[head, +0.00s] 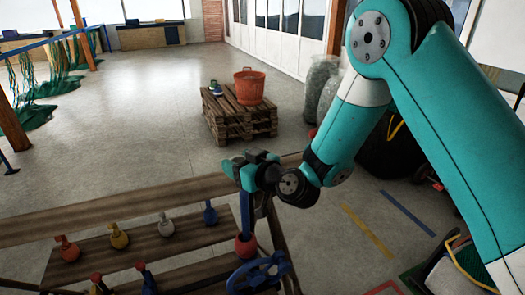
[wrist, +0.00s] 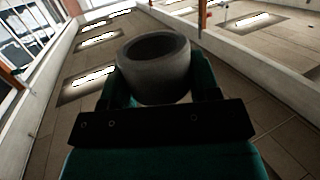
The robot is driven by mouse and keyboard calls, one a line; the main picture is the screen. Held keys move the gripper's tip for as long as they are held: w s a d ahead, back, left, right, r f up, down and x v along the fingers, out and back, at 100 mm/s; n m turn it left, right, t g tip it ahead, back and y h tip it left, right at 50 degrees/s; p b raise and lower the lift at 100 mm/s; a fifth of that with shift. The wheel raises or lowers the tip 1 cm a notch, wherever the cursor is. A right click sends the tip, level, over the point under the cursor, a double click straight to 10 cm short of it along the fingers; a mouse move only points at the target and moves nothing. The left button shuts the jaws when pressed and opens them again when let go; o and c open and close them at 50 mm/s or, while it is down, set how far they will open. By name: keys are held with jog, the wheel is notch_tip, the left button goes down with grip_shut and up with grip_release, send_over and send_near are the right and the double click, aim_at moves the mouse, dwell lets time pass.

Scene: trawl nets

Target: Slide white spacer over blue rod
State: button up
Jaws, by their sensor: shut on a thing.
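The spacer (wrist: 153,68) is a thick, short ring that looks grey in shadow in the wrist view, its round opening facing up in that picture. My gripper (wrist: 155,85) is shut on it, a finger on either side. In the head view my gripper (head: 245,168) is above the right end of the wooden rack; the spacer cannot be made out there. A blue upright rod (head: 246,213) stands just below my gripper, with a red-orange ball (head: 246,246) around its lower part. The spacer is apart from the rod as far as I can tell.
The wooden rack (head: 120,205) carries red (head: 67,249), yellow (head: 118,238), white (head: 166,227) and blue (head: 210,214) knobbed pieces. A blue wheel (head: 258,273) is at its front right. An orange bucket (head: 249,87) stands on a pallet (head: 238,122) behind. The floor between is clear.

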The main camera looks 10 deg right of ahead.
jog(key=shift+w+d+f, duration=0.2)
jog(key=shift+w+d, duration=0.05)
jog(key=shift+f, duration=0.15)
jog(key=shift+d+f+b, duration=0.1)
jog(key=shift+f+b, duration=1.7)
jog(key=shift+f, duration=0.3)
jog(key=shift+f+b, duration=1.95)
jog(key=shift+b, duration=0.4)
jog(key=o, duration=1)
